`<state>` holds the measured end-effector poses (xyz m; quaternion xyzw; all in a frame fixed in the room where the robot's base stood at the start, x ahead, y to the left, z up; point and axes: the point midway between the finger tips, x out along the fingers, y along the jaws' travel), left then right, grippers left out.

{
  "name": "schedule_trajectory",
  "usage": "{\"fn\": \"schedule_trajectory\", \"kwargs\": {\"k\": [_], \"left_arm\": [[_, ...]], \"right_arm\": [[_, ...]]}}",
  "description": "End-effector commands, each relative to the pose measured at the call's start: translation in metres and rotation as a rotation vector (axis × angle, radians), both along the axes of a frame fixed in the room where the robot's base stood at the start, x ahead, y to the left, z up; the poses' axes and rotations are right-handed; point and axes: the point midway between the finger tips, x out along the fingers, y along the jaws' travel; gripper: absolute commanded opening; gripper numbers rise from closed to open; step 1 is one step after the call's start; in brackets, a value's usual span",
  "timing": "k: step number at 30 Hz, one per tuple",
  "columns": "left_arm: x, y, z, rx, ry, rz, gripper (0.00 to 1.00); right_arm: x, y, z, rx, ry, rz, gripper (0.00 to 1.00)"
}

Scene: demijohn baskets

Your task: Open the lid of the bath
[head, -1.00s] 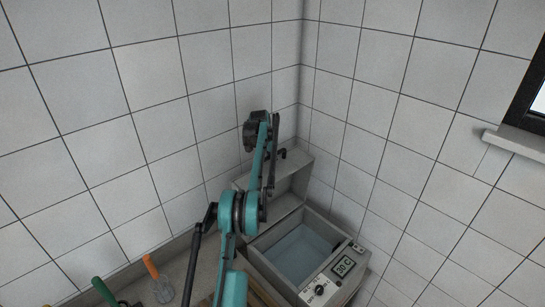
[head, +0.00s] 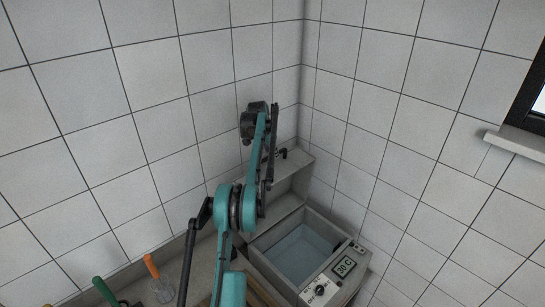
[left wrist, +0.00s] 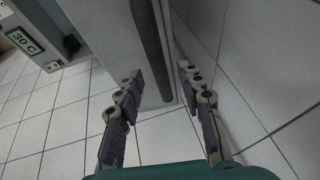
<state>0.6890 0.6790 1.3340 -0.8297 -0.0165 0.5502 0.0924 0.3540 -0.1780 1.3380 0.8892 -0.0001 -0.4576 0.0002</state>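The bath (head: 258,267) is a grey box in the corner, with bluish water inside. Its lid (head: 290,180) stands raised at the back, leaving the top uncovered. A dark handle (head: 282,153) shows at the lid's upper edge, partly behind my arm. In the left wrist view, the lid (left wrist: 105,25) is a pale panel with a dark handle bar (left wrist: 150,45). My left gripper (left wrist: 161,75) is open, its fingers apart and empty, close to the bar's end. In the head view my arm hides the gripper. My right gripper is in neither view.
Tiled walls meet behind the bath. The bath front has a 30 C display (head: 345,266) and a knob (head: 320,289). Tools with a green handle (head: 104,290) and an orange handle (head: 151,266) stand at lower left. A window sill (head: 515,141) juts out at right.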

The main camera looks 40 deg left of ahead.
Motion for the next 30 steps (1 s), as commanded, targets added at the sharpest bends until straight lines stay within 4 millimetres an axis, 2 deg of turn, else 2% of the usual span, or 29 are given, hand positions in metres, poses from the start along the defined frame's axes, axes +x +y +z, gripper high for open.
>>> {"fn": "schedule_trajectory", "kwargs": {"k": [1,6,12,30], "left_arm": [[-0.005,-0.001,0.012,0.000,0.000,0.001,0.38],[-0.019,-0.006,0.043,0.000,0.000,0.000,0.38],[-0.028,-0.009,0.065,0.000,0.000,-0.001,0.38],[-0.030,-0.010,0.070,0.000,0.000,-0.001,0.38]], "right_arm": [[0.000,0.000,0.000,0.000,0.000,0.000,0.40],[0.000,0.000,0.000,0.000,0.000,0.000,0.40],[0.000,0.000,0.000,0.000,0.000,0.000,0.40],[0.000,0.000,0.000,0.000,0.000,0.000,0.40]]}}
